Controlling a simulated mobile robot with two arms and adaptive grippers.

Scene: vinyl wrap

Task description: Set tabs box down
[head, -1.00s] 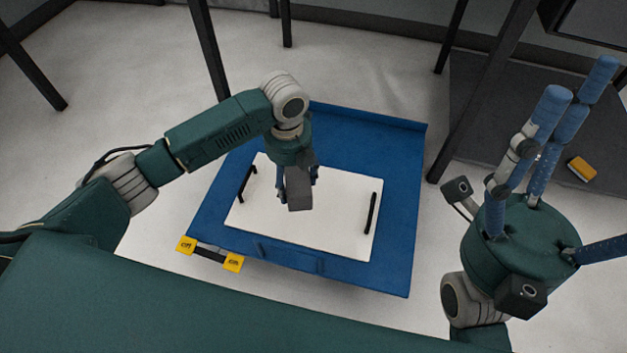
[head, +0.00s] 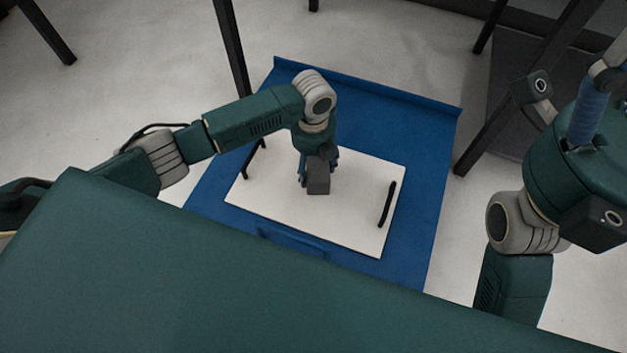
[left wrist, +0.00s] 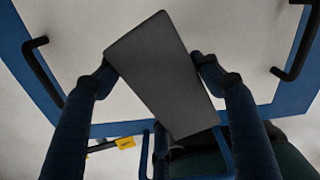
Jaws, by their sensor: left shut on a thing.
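My left gripper (head: 319,168) is over the middle of the white board (head: 245,200) and points down. It is shut on a dark grey tabs box (head: 318,184). In the left wrist view the box (left wrist: 165,75) is held tilted between two blue fingers, with the white board (left wrist: 235,30) behind it. I cannot tell whether the box touches the board. My right gripper (head: 588,112) is at the right edge of the head view, away from the board. Its fingertips are cut off, so its opening does not show.
The board has black handles at its left (head: 253,159) and right (head: 387,204) and lies on a blue cart top (head: 420,150) with a raised back edge. Dark table legs (head: 232,50) stand behind. A yellow part (left wrist: 125,142) shows in the left wrist view.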

